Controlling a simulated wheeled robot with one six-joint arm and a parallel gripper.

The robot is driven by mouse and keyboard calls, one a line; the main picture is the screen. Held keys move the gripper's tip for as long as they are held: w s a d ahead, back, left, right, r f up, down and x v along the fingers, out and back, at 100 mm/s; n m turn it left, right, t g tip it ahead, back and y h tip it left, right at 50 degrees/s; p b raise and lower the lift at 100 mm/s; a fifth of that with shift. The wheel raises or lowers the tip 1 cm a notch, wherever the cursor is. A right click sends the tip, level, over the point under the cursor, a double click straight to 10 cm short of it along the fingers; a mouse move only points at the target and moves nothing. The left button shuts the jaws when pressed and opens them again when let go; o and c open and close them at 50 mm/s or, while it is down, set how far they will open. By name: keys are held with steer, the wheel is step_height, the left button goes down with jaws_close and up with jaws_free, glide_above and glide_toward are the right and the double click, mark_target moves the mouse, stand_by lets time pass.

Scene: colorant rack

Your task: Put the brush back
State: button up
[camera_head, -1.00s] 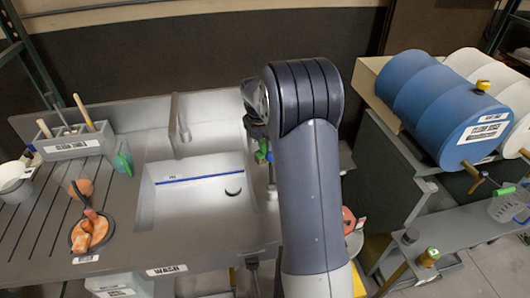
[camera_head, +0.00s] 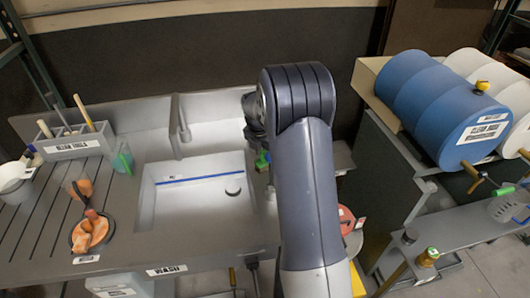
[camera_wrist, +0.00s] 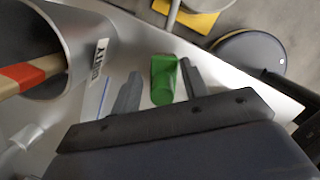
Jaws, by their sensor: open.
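My gripper (camera_wrist: 158,88) shows in the wrist view with its two dark fingers apart. A green object (camera_wrist: 163,80) appears between and beyond the fingertips; I cannot tell whether it touches them. A grey cylinder (camera_wrist: 98,35) with a label that seems to read DIRTY is at the upper left, left of the fingers. A wood-and-red handle (camera_wrist: 28,76) lies inside it; its far end is hidden, so I cannot tell if it is a brush. In the head view, several handled tools (camera_head: 91,112) stand in a grey labelled holder (camera_head: 70,146) at the left. My arm hides my gripper there.
A sink basin (camera_head: 200,205) marked WASH is left of my arm. A dish (camera_head: 92,232) with orange pieces sits on the ribbed counter. A green cup (camera_head: 122,160) stands beside the holder. Blue (camera_head: 440,100) and white drums lie at the right.

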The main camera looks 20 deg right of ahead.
mark_target(261, 163)
step_height(261, 163, up, 12)
steer(key=s+a, duration=0.1)
steer(key=a, duration=0.1)
steer(key=shift+b, duration=0.4)
stand_by(1.1)
